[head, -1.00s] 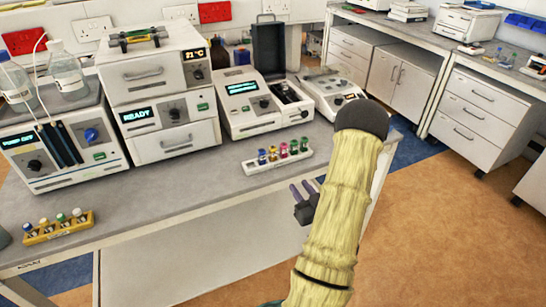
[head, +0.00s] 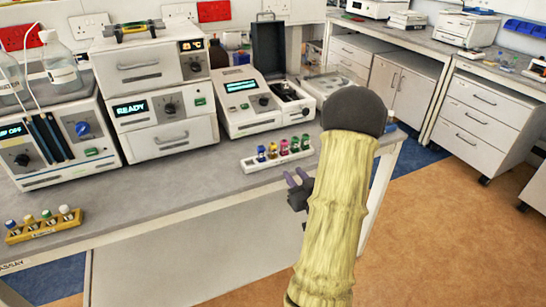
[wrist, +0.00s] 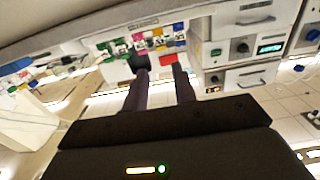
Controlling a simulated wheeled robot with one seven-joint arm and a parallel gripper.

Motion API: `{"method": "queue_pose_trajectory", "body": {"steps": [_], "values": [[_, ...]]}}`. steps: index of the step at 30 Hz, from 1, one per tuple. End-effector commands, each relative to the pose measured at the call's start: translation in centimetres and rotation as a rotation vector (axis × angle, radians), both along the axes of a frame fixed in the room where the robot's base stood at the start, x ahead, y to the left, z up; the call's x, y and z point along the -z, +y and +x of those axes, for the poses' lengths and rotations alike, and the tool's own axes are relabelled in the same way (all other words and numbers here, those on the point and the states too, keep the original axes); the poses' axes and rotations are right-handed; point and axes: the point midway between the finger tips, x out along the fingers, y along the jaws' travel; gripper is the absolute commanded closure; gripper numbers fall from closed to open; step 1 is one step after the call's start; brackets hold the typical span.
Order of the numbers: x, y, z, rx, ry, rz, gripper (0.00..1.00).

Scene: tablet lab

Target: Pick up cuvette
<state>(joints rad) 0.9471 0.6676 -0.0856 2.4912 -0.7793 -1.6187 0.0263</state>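A white rack (head: 277,156) near the front edge of the grey bench holds several small vessels with blue, yellow, pink and green tops (head: 284,147). I cannot tell which of these, if any, is the cuvette. My gripper (head: 298,178) is in front of and just right of the rack, beyond the bench's front edge, partly hidden by my arm. In the wrist view my gripper's two dark fingers (wrist: 160,68) are apart with nothing held between them.
Behind the rack stands a white instrument (head: 253,104) with a lit display and a raised dark lid (head: 269,48). A yellow rack (head: 43,228) of capped vials sits at the left. Stacked drawer units (head: 158,95) stand behind. Bare bench (head: 170,195) lies between the racks.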

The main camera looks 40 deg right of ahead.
Motion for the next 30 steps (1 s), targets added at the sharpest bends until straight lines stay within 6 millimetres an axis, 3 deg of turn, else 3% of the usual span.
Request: {"method": "queue_pose_trajectory", "body": {"steps": [12,25,30], "values": [[-0.3,-1.6,6.9,-0.001,-0.001,0.001,0.73],[-0.1,-1.9,7.7,0.001,0.000,0.001,0.73],[-0.2,-2.2,9.5,-0.001,-0.001,0.000,0.73]]}}
